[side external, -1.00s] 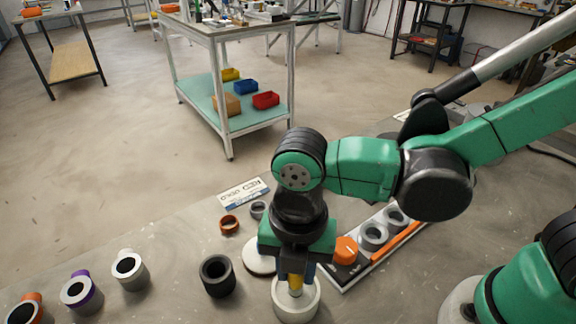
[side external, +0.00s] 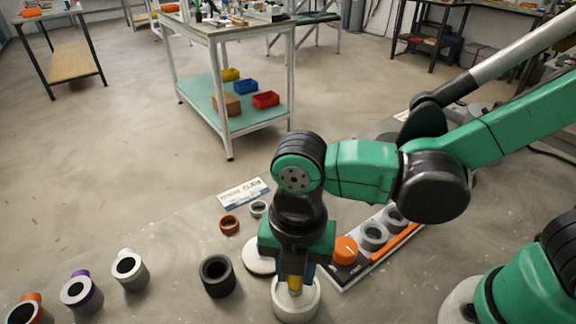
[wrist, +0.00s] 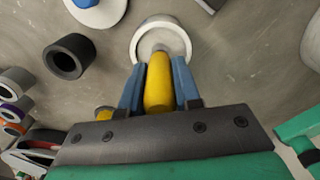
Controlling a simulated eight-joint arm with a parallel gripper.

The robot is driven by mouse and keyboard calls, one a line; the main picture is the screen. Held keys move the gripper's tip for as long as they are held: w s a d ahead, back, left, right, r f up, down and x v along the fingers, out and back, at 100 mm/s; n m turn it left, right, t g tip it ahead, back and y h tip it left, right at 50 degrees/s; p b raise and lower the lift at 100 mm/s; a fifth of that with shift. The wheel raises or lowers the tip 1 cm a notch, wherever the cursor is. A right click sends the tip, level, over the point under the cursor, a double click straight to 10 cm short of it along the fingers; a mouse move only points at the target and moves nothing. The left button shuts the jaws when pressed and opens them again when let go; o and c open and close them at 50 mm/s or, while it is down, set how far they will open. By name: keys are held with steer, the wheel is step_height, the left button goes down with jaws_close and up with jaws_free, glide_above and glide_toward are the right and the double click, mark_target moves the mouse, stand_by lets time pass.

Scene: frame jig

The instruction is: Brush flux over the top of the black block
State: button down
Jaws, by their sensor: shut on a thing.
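My gripper (side external: 296,276) points down and is shut on a yellow-handled tool (wrist: 158,88), held between its blue fingers in the wrist view. The tool's pale grey tip (wrist: 160,48) is within the opening of a round white pot (side external: 297,312). The pot's rim (wrist: 184,42) also shows in the wrist view; whether the tip touches its inside cannot be told. The only black workpiece I see is a hollow black cylinder (side external: 217,288), upright on the bench left of the pot. It also shows in the wrist view (wrist: 84,50), apart from my gripper.
A white disc (side external: 258,258) lies just behind the pot. A tray with an orange knob (side external: 345,249) and grey rings (side external: 373,236) is to the right. Small orange (side external: 229,225) and grey rings (side external: 258,209) lie behind. Several grey cylinders (side external: 131,273) stand at left.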

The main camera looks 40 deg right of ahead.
steer(key=shift+r, duration=2.75)
